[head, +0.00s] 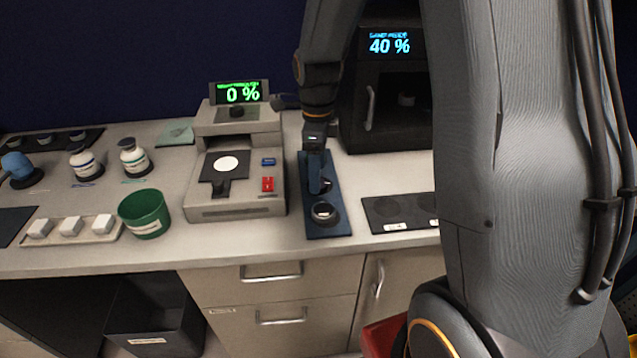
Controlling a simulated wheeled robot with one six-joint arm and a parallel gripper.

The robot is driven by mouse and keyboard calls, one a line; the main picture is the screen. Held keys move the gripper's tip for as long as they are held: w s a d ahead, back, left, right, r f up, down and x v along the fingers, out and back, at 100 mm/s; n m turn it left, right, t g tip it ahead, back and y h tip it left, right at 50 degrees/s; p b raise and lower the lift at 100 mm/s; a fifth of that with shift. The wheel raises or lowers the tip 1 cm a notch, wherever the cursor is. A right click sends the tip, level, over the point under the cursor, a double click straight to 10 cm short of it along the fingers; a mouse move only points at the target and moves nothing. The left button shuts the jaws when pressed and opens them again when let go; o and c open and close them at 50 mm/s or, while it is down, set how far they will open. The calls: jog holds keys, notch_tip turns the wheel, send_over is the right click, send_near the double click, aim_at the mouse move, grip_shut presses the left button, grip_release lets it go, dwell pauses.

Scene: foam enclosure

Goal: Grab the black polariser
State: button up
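A dark blue tray (335,222) lies on the counter right of the grey instrument. Near its front end sits a round dark-rimmed disc (323,212) with a pale centre. My gripper (319,188) points down over the tray's middle. A second dark round piece (327,184) shows partly beside its fingertips, and the rest is hidden behind them. I cannot tell which of the two is the black polariser, or whether the fingers touch the second piece. The finger opening is not visible from this side.
The grey instrument (236,205) has a black plate with a white disc and a 0 % display. A black mat (385,211) lies right of the tray, a dark cabinet (411,125) stands behind. A green cup (145,214) and white-block tray (103,236) are left.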

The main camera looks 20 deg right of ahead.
jog(key=shift+f, duration=1.3)
jog(key=c, duration=1.1)
jog(key=shift+c, duration=0.2)
